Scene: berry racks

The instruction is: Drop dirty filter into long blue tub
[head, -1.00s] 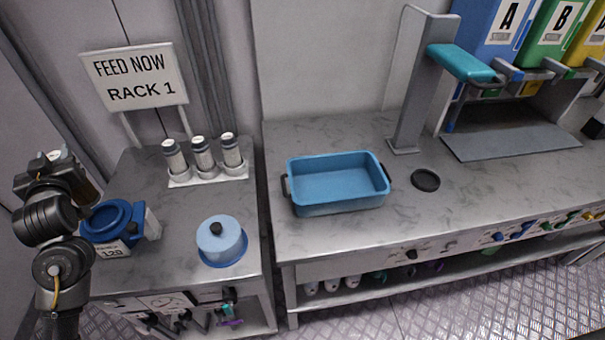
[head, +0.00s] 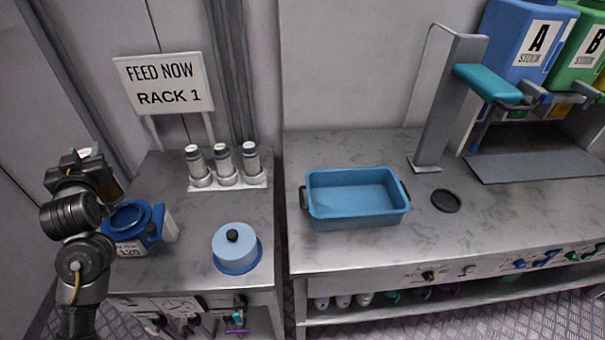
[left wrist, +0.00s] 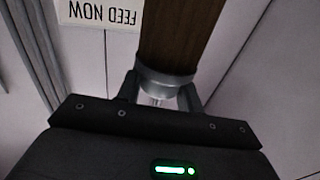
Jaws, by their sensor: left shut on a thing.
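The dirty filter is a dark brown cylinder (left wrist: 180,35) with a grey end cap, seen in the left wrist view. My left gripper (left wrist: 162,92) is shut on its grey end. In the head view my left gripper (head: 100,180) is at the far left, above and beside a blue-topped device, with a little brown of the filter showing. The long blue tub (head: 358,215) stands on the right-hand counter with dark handles at its ends, and looks empty. It is well to the right of my left gripper. My right gripper is not in view.
A blue device labelled 120 (head: 132,225), a round light-blue lidded pot (head: 236,250) and a rack of three white filters (head: 222,165) stand on the left counter. A grey post (head: 445,100) and black disc (head: 446,200) are right of the tub. A gap separates the counters.

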